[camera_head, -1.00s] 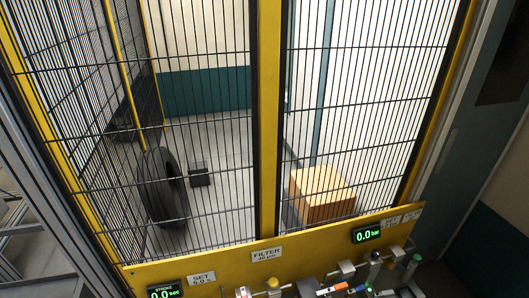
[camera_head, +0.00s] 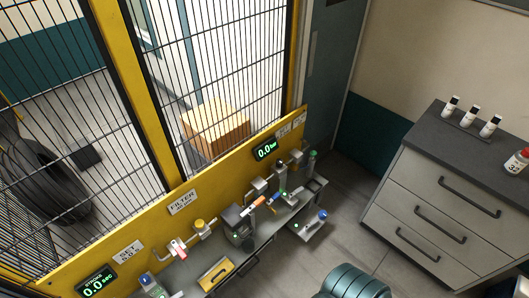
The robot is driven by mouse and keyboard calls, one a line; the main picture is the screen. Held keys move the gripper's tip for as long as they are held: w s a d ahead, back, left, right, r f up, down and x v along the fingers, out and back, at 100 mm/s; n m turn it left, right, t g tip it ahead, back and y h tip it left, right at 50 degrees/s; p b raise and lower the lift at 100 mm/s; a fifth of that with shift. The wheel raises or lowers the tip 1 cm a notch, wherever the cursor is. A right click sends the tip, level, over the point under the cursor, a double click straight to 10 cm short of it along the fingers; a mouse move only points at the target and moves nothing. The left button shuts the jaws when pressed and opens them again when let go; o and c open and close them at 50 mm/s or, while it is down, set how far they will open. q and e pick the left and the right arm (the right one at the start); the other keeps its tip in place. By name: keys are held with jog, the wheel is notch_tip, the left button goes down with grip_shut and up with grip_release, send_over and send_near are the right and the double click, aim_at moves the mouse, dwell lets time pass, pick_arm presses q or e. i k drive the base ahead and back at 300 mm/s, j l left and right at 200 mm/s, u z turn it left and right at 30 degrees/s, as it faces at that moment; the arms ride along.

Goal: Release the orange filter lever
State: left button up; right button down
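A small orange lever (camera_head: 254,204) with a pale end sits among the pneumatic parts on the ledge under the yellow panel (camera_head: 225,178). It lies slanted beside a dark grey block (camera_head: 238,222). The FILTER label (camera_head: 183,202) is on the panel to its upper left. A blue-ended part (camera_head: 275,197) is just right of the lever. It is too small to tell the lever's exact setting. Neither of my grippers shows in the head view, and nothing is seen touching the lever.
A mesh cage with a tyre (camera_head: 42,185) and a cardboard box (camera_head: 215,130) stands behind the panel. The pressure display (camera_head: 266,149) reads 0.0 bar. A grey drawer cabinet (camera_head: 440,205) with bottles stands right. A teal ribbed object (camera_head: 352,283) is at the bottom.

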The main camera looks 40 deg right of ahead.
aim_at(256, 203)
jog(key=z, duration=1.25)
